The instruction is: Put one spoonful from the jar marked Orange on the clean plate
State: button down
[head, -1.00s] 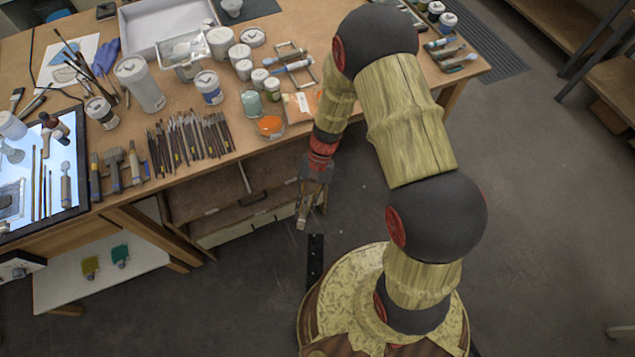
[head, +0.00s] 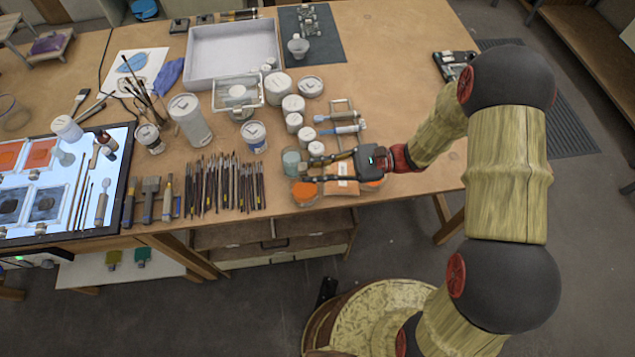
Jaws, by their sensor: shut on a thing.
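A small clear jar of orange paint (head: 304,190) stands near the front edge of the workbench; no marking on it is readable. My gripper (head: 309,170) comes in from the right, level over the bench front, with its fingertips just above and beside this jar. It is shut on a small tool, which is mostly hidden by the fingers and too small to identify. More orange (head: 372,184) shows partly behind my gripper. I cannot single out the clean plate; square panels of orange (head: 39,153) and dark colour (head: 47,204) lie on the lit panel at left.
A greenish jar (head: 291,161) and several white jars (head: 293,104) crowd behind the fingertips. A row of brushes (head: 222,186) lies to the left. An orange packet (head: 342,186) lies under my gripper.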

jog(key=shift+w+a+f+b, duration=0.1)
jog(key=shift+w+f+b, duration=0.25)
jog(key=shift+f+b, duration=1.15)
jog(key=shift+w+f+b, duration=0.35)
jog(key=shift+f+b, duration=0.7)
jog(key=shift+f, duration=0.8)
jog(key=shift+w+a+f+b, duration=0.1)
jog(key=shift+w+f+b, duration=0.25)
jog(key=shift+f+b, duration=1.15)
jog(key=shift+f, duration=0.15)
jog(key=shift+p, duration=0.35)
notch_tip(320, 180, up, 10)
jog(key=s+p, duration=0.2)
jog(key=p, duration=0.6)
jog(key=shift+d+r, duration=0.25)
jog(key=shift+f, duration=0.1)
